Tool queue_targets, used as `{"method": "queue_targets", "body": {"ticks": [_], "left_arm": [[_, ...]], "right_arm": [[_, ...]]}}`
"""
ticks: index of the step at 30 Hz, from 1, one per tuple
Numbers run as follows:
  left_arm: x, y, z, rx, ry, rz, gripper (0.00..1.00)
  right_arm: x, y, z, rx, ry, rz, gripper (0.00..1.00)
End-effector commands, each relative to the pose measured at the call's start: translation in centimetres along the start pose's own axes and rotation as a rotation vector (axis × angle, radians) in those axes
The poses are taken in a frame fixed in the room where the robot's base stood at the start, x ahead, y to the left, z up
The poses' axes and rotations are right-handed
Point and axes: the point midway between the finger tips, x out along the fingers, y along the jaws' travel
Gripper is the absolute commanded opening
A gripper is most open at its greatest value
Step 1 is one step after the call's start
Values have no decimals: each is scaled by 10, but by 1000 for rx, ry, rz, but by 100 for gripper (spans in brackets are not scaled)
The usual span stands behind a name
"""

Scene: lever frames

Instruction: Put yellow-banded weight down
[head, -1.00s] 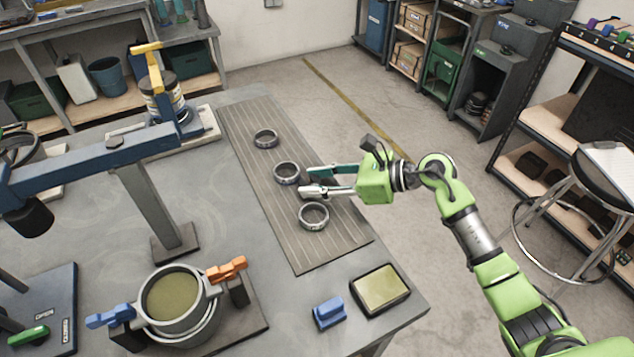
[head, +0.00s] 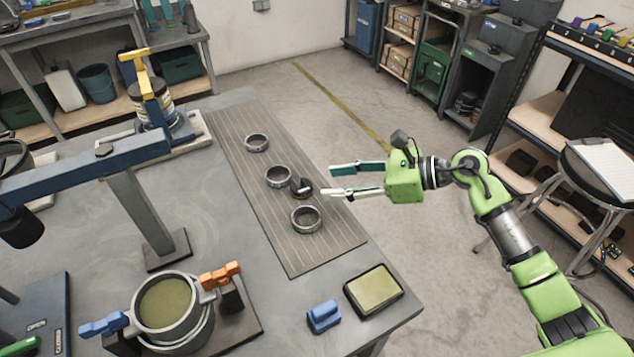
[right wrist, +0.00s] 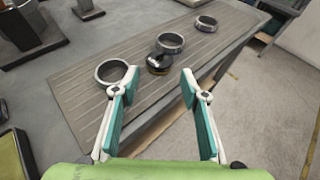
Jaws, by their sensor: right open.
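A small dark weight (head: 302,187) stands on the grooved mat (head: 300,256), between the middle ring (head: 279,176) and the near ring (head: 306,219). It sits close beside the middle ring, outside both rings. In the right wrist view the weight (right wrist: 159,65) shows a dull yellowish band low on its side. My right gripper (head: 332,180) is open and empty, to the right of the weight and apart from it. In the right wrist view the open fingers (right wrist: 160,82) spread on either side below the weight. My left gripper is out of view.
A far ring (head: 257,143) lies farther up the mat. A blue block (head: 324,315) and a framed yellowish pad (head: 374,290) lie near the table's front right corner. A pot with orange and blue clamps (head: 172,308) stands front left. A blue lever arm (head: 80,165) crosses the left.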

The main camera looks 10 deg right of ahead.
Motion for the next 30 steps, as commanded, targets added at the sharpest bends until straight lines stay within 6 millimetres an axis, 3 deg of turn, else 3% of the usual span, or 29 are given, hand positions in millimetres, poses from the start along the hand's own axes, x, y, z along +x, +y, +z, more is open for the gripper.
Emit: {"method": "queue_targets", "body": {"ticks": [3,9,19,23,26,29,30], "left_arm": [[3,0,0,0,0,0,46],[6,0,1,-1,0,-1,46],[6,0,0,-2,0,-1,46],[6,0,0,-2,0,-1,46],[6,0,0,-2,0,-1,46],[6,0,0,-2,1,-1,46],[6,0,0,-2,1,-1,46]], "right_arm": [[-23,0,-2,-1,4,-2,41],[-44,0,-1,-1,2,0,41],[-46,0,-1,16,-9,1,41],[-34,-11,-12,231,-119,-13,41],[-18,-36,-44,622,-300,-62,41],[-5,-67,-124,1156,-505,-167,41],[-3,-74,-164,1362,-579,-224,41]]}}
